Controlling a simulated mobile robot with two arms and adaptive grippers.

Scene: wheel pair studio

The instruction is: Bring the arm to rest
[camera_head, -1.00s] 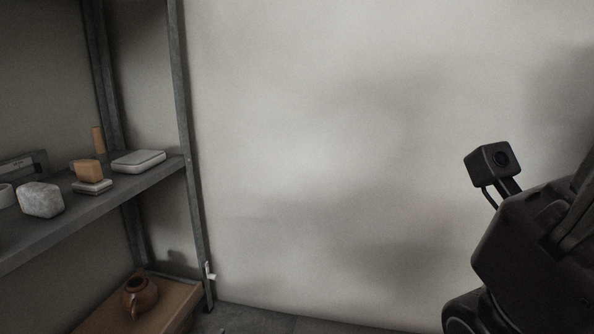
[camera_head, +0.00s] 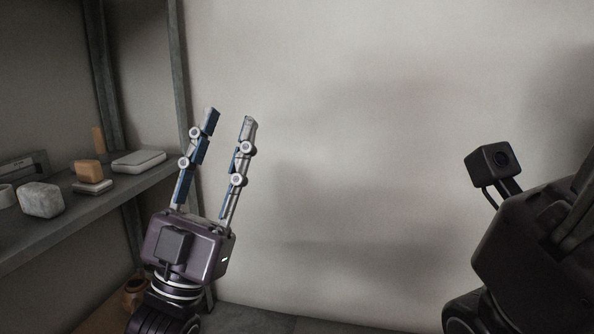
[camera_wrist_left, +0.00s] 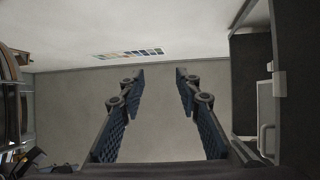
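My left gripper (camera_head: 231,117) stands upright in the head view, in front of the pale wall and beside the shelf post. Its two fingers are apart with nothing between them.
A metal shelf unit (camera_head: 70,217) stands at the left. It holds a grey stone-like block (camera_head: 40,200), an orange block (camera_head: 88,170) and a pale flat box (camera_head: 139,161). A brown pot (camera_head: 133,290) sits lower, partly hidden by my left arm. The wall (camera_head: 370,150) is bare.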

